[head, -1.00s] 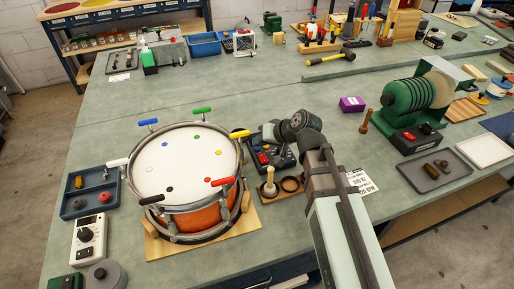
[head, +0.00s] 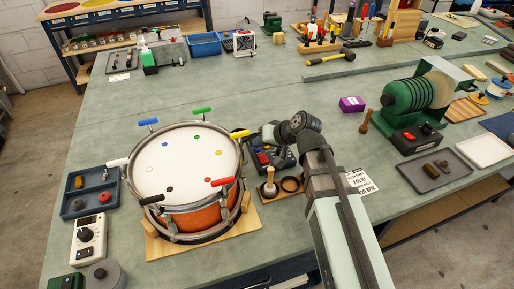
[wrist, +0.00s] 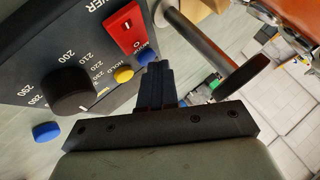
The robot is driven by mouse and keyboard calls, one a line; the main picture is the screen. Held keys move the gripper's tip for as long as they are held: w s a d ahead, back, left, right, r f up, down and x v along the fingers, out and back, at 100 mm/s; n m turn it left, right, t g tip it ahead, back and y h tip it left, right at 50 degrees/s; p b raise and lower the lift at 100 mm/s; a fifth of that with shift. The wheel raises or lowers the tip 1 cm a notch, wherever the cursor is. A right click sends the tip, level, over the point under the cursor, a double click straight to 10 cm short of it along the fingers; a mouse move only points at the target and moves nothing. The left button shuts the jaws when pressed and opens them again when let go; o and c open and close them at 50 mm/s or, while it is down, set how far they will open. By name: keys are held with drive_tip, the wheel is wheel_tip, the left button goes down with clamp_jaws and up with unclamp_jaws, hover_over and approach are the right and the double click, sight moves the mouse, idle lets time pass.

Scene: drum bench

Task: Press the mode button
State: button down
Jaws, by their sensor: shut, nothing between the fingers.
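In the wrist view a dark box (wrist: 40,30) has a large black dial (wrist: 68,88), a red power switch (wrist: 126,27), a yellow button (wrist: 123,75) and a blue button (wrist: 146,55) in a row. The small lettering beside the yellow button seems to read HOLD; the blue button's label is partly legible and seems to read MODE. My gripper (wrist: 157,68) is shut and empty, its tips right beside the blue button. Touching or just apart, I cannot tell. In the head view the box (head: 262,157) stands right of the drum, partly hidden by my arm.
The drum (head: 190,160) with coloured handles stands close left of the box. A wooden tray (head: 293,194) with dark rings and a wooden-handled tool is in front of it. Another blue cap (wrist: 45,131) lies at the wrist view's lower left.

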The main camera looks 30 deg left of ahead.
sight(260, 150)
drive_tip(key=shift+r, duration=0.4)
drive_tip(key=shift+r, duration=3)
drive_tip(key=shift+w+d, duration=0.1)
idle(1.2)
